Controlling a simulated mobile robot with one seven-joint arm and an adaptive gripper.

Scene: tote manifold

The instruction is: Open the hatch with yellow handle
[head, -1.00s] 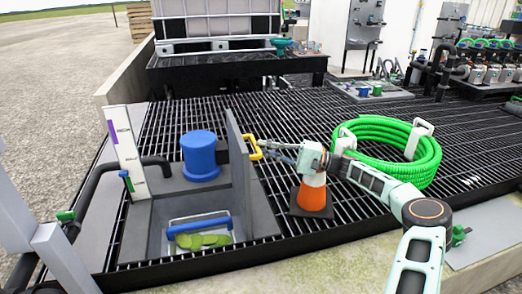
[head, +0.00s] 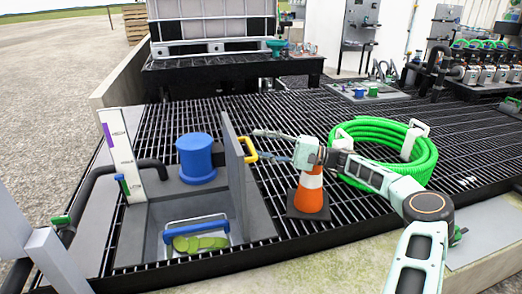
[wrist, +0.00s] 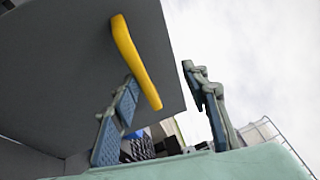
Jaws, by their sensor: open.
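The hatch (head: 236,175) is a grey panel standing upright at the right side of an open grey pit. Its yellow handle (head: 249,149) sticks out from its right face near the top. My gripper (head: 263,144) is open beside the handle, on the panel's right side. In the wrist view, the yellow handle (wrist: 135,60) overlaps the left finger near its tip, and the right finger stands well apart. My gripper (wrist: 160,78) holds nothing there. I cannot tell whether a finger touches the handle.
The pit holds a clear box with a blue handle (head: 196,220) and green pieces inside. A blue cylinder (head: 197,157) stands behind it. An orange-white cone (head: 309,190) stands under my arm, with a coiled green hose (head: 420,160) to the right. Grating behind is mostly clear.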

